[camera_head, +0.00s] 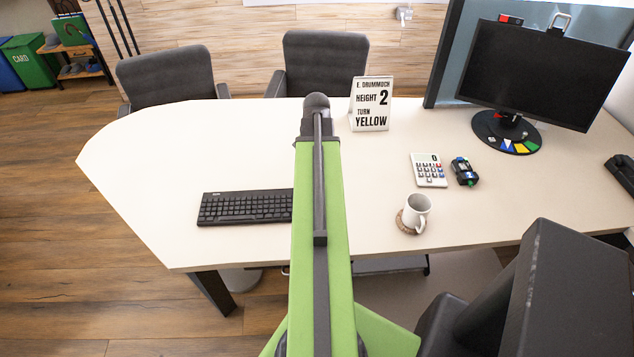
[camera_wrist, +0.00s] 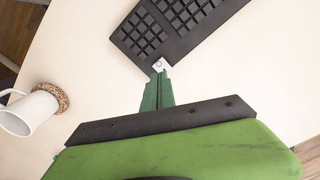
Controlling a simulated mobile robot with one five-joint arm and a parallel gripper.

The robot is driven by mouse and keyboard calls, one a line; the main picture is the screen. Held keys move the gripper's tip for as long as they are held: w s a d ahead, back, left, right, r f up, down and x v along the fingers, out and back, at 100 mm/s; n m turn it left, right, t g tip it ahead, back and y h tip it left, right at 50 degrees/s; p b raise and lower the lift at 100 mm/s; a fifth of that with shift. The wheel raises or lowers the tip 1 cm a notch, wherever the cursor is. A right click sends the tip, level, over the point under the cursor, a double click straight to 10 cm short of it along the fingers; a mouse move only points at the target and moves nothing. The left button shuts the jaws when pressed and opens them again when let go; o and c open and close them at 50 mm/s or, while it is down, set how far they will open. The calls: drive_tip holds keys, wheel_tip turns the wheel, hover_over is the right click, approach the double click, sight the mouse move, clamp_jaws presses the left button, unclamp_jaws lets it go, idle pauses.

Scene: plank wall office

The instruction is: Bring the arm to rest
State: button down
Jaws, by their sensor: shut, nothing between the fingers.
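My arm (camera_head: 321,210), a long green link with a dark rail, stretches out over the desk (camera_head: 150,150) in the head view. It hides part of the desk and the right end of the keyboard. My gripper shows in the wrist view (camera_wrist: 159,78) as green fingers, shut and empty, over the desk by the keyboard's corner. I cannot make out the gripper in the head view. A small white patch shows at the fingertips; I cannot tell what it belongs to.
A black keyboard (camera_head: 240,208) lies left of my arm. A sign (camera_head: 371,104) stands behind. The desk's left end is clear.

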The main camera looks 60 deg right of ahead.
idle(0.3)
drive_tip(key=w+a+n, duration=0.3)
drive_tip(key=w+a, duration=0.7)
drive_tip(key=a, duration=0.3)
drive_tip(key=w+a+n, duration=0.4)
drive_tip(key=w+a, duration=0.6)
drive_tip(key=a, duration=0.2)
drive_tip(key=w+a+n, duration=0.1)
drive_tip(key=a+n, duration=0.8)
drive_tip(key=a, duration=1.5)
drive_tip(key=shift+w+a+n, duration=0.2)
drive_tip(key=shift+w+n, duration=0.1)
drive_tip(key=shift+n, duration=0.1)
